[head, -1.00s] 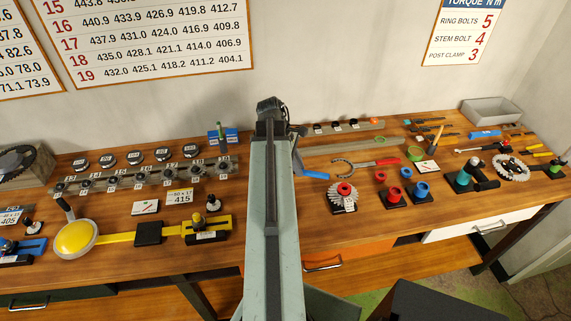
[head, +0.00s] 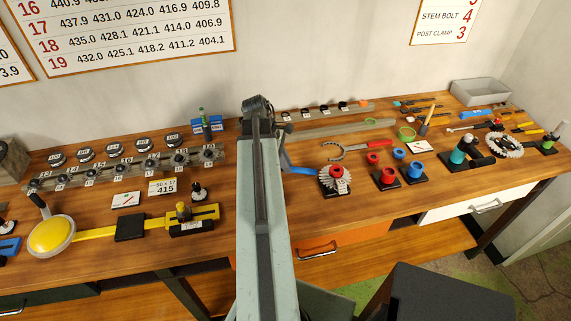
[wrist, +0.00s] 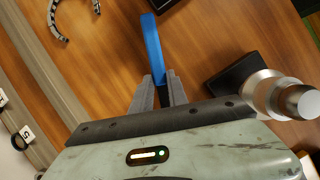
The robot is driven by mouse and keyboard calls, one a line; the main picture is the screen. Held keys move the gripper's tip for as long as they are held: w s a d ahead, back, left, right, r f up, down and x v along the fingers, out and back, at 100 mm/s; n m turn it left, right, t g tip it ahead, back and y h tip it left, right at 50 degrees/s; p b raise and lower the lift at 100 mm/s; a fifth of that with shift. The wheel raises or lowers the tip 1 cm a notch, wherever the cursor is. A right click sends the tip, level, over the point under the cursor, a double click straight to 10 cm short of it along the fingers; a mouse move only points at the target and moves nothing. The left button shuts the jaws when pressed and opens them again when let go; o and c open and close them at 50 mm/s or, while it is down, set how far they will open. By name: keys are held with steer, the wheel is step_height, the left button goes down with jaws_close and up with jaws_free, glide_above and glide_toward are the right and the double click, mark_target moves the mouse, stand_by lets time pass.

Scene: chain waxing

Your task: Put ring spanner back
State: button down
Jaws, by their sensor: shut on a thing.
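My gripper (wrist: 158,92) is shut on a blue bar in the wrist view, which I take to be the ring spanner's handle (wrist: 153,48). The bar stands out beyond the fingertips. In the head view the blue handle (head: 300,168) slants out to the right from behind my arm, close to the silver sprocket cluster with a red top (head: 335,180). The spanner's ring end is hidden, and I cannot tell whether the spanner touches the bench.
A red-handled tool with a curved jaw (head: 360,148) lies right of my arm. Red and blue cups (head: 388,176) stand nearby. A long grey rail (head: 345,128) lies behind. Left are a numbered rack (head: 120,170) and a yellow round-headed tool (head: 52,236). Bare wood shows along the front right.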

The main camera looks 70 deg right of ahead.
steer(key=shift+f+b, duration=0.6)
steer(key=shift+b, duration=0.05)
steer(key=c, duration=1.2)
jaws_free()
steer(key=p+v, duration=0.7)
steer(key=v, duration=0.1)
steer(key=shift+s, duration=0.1)
